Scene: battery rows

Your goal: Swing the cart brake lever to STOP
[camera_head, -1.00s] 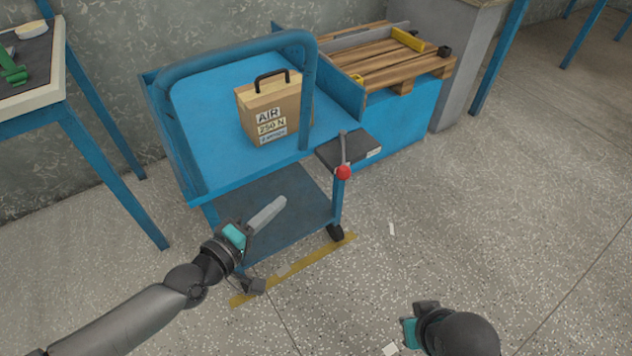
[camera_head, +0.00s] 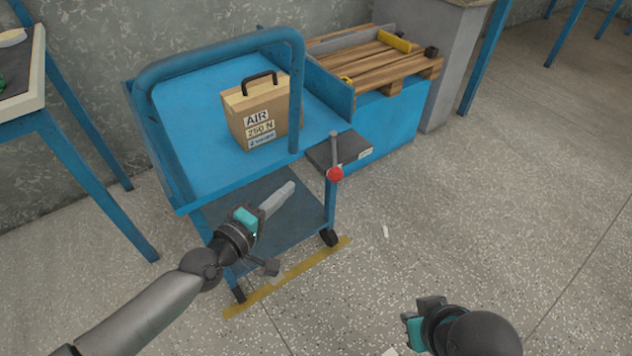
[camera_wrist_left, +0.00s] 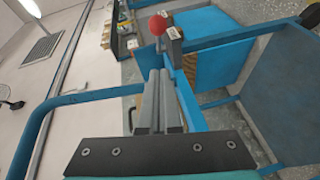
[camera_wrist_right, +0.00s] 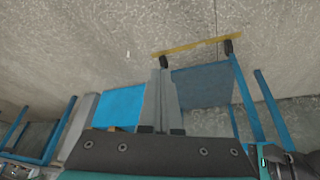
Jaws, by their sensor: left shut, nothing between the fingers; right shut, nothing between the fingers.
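The brake lever (camera_head: 334,150) is a thin grey rod with a red ball knob (camera_head: 335,174) at its near end. It sits at the right front corner of the blue cart (camera_head: 190,125). The knob also shows in the left wrist view (camera_wrist_left: 157,25), beyond the fingertips. My left gripper (camera_head: 290,187) is shut and empty, in front of the cart, with its fingers pointing toward the lever side. It is left of the knob and apart from it. My right gripper (camera_head: 428,303) is shut and empty, low at the right. No STOP marking is legible.
A cardboard box (camera_head: 262,118) with a black handle stands on the cart's top. A dark box (camera_head: 340,149) and a wooden pallet (camera_head: 370,65) are behind the lever. A yellow floor strip (camera_head: 285,280) lies by the wheels.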

